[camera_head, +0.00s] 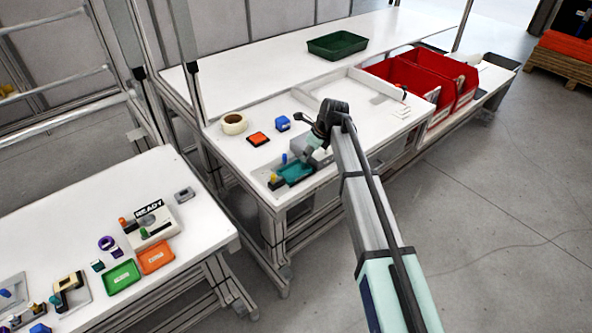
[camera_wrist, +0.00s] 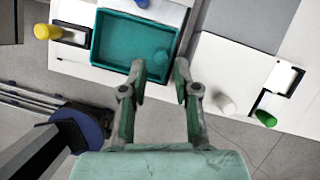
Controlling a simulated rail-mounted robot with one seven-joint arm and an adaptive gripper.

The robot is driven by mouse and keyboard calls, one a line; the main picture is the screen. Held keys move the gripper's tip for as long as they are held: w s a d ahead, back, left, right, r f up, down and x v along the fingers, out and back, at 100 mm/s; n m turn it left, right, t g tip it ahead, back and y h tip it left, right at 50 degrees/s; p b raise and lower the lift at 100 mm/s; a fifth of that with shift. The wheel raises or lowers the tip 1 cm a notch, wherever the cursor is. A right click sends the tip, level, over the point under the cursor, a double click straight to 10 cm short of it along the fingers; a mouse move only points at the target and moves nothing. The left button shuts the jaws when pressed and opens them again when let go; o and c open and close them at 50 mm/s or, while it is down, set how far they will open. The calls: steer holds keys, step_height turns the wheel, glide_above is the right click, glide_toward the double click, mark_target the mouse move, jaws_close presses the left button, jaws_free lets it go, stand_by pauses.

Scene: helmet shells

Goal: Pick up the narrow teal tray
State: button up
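The narrow teal tray (camera_head: 295,173) lies on the near corner of the white table, below my gripper (camera_head: 312,156) in the head view. In the wrist view the tray (camera_wrist: 112,40) is a shallow rectangle at upper left. My gripper (camera_wrist: 160,66) is open there, its fingertips apart. The left fingertip overlaps the tray's interior near its lower right corner; the right one shows just outside the right wall. I cannot tell the height gap or whether they touch. The tray looks empty, apart from a faint round patch near that corner.
A yellow-knobbed fixture (camera_wrist: 48,32) stands left of the tray. A green knob (camera_wrist: 265,118) is to the right. An orange block (camera_head: 258,139), blue block (camera_head: 283,123) and tape roll (camera_head: 234,124) sit behind. Red bins (camera_head: 400,75) and a dark green tray (camera_head: 337,45) are farther back.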

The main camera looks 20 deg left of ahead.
mark_target(295, 168)
steer(key=x, duration=0.3)
steer(key=shift+w+f+p, duration=0.1)
steer(key=shift+f+p, duration=0.05)
steer(key=shift+p, duration=0.25)
jaws_close()
